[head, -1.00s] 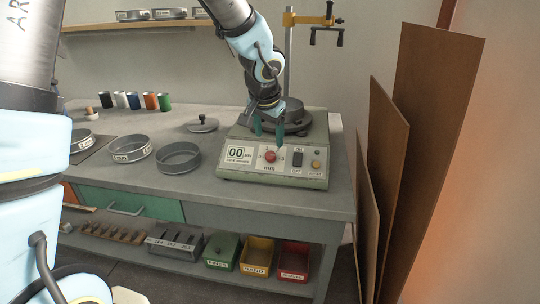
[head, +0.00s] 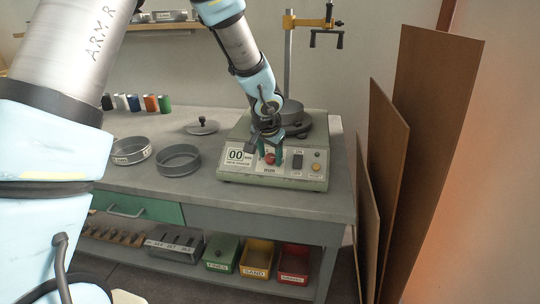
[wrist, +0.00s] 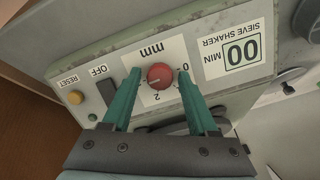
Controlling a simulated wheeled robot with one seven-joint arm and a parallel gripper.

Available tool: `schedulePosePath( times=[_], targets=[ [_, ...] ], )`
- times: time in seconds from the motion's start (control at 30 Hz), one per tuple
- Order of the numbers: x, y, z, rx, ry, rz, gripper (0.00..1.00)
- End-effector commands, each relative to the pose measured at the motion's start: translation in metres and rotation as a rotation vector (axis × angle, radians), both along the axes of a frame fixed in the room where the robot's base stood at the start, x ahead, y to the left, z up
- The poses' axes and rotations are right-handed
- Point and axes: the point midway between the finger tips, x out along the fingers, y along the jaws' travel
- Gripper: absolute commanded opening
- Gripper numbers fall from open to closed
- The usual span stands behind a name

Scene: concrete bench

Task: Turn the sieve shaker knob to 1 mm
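The sieve shaker (head: 225,172) is a grey-green machine on the bench, with a tilted front panel. Its round red knob (wrist: 160,76) sits on a white "mm" plate, shown upside down in the wrist view; a 0 and a 2 are readable there. The knob also shows in the head view (head: 270,159). I cannot tell the knob's pointer setting. My gripper (wrist: 159,73) is open, with its two teal fingers on either side of the knob and a visible gap to each side. The 1 mark is not readable.
The panel also has an "00 MIN" display (wrist: 240,53), an OFF switch (wrist: 106,92) and a yellow reset button (wrist: 76,97). Loose sieves (head: 178,160) and a lid (head: 202,126) lie on the bench to the left. Brown boards (head: 435,110) lean at the right.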

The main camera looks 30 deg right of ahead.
Motion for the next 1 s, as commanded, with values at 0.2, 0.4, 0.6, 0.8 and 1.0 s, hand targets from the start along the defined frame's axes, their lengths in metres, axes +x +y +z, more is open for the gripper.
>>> schedulePosePath(
  times=[0.2,0.4,0.6,0.8,1.0],
  targets=[
    [0.0,0.0002,0.0002,0.0,0.0,0.0,0.33],
    [-0.0001,0.0001,0.0001,0.0,0.0,0.0,0.11],
    [-0.0001,0.0002,0.0002,0.0,0.0,0.0,0.0],
    [-0.0001,0.0002,-0.0001,-0.003,0.003,0.006,0.0],
    [0.0002,0.0002,-0.0012,-0.027,0.021,0.055,0.0]
  ],
)
